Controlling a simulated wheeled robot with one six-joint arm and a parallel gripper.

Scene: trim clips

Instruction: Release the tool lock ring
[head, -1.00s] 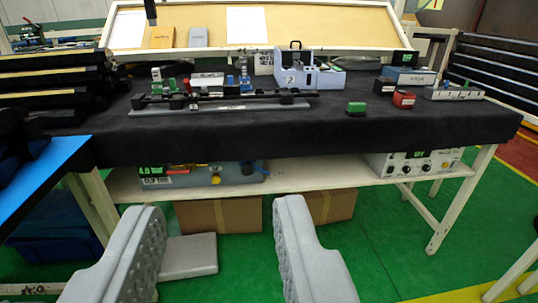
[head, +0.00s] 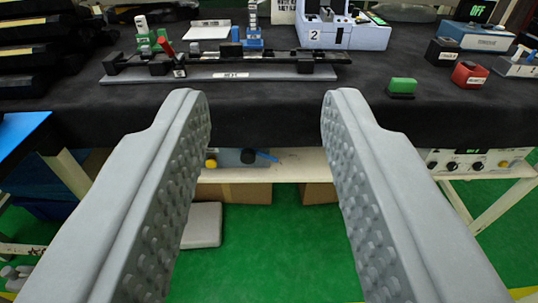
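My gripper (head: 266,115) is open and empty, its two grey padded fingers reaching toward the front edge of the black-covered table. No part is clearly recognisable as the tool lock ring. A long fixture lies on the table past the fingertips, with a grey base (head: 215,79) and a black rail (head: 220,61). A small red handle (head: 166,48) stands tilted at its left part. A light-blue device (head: 345,36) marked 2 stands behind its right end. Under the table, a yellow knob (head: 211,162) and a blue lever (head: 266,156) show between the fingers, apart from them.
A green block (head: 403,85) sits right of the fixture. A red box (head: 469,75), a black box (head: 442,51) and a blue box (head: 483,36) showing OFF stand farther right. Black trays (head: 45,50) are stacked at left. The table's front strip is clear.

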